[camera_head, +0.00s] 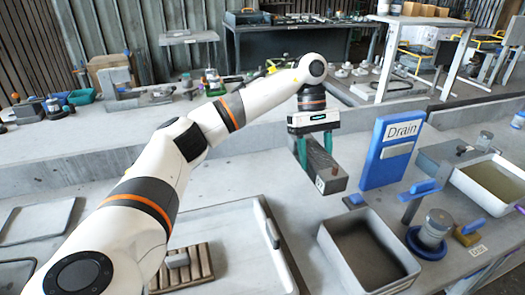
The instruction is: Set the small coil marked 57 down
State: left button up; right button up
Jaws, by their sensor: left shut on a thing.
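My left gripper (315,152) hangs down from my white arm near the middle of the view. Its two green fingers are shut on a grey block-shaped piece (334,181). A small dark mark shows on the piece's near end, too small to read for sure; I take this piece to be the small coil marked 57. It is left of the blue Drain sign. I cannot tell whether its underside touches the grey bench (232,178). My right gripper is not in view.
The blue Drain sign (382,168) stands just right of the held piece. A deep grey bin (322,243) is in front, with a metal cylinder on a blue base (433,232) to its right. A shallow tray (258,262) and slatted wooden rack (190,268) are at front left.

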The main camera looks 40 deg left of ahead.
pick_arm(q)
jog(key=shift+f, duration=0.35)
notch_tip(320, 180, down, 4)
jog(key=shift+s+f, duration=0.1)
jog(key=shift+f, duration=0.05)
notch_tip(320, 180, down, 4)
jog(key=shift+f+p, duration=0.15)
jog(key=shift+p, duration=0.35)
jog(key=shift+f, duration=0.2)
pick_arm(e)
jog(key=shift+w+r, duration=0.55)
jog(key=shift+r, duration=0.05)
pick_arm(q)
jog(key=shift+f, duration=0.1)
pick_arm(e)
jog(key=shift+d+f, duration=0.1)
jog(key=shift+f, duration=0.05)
pick_arm(q)
jog(key=o, duration=1.3)
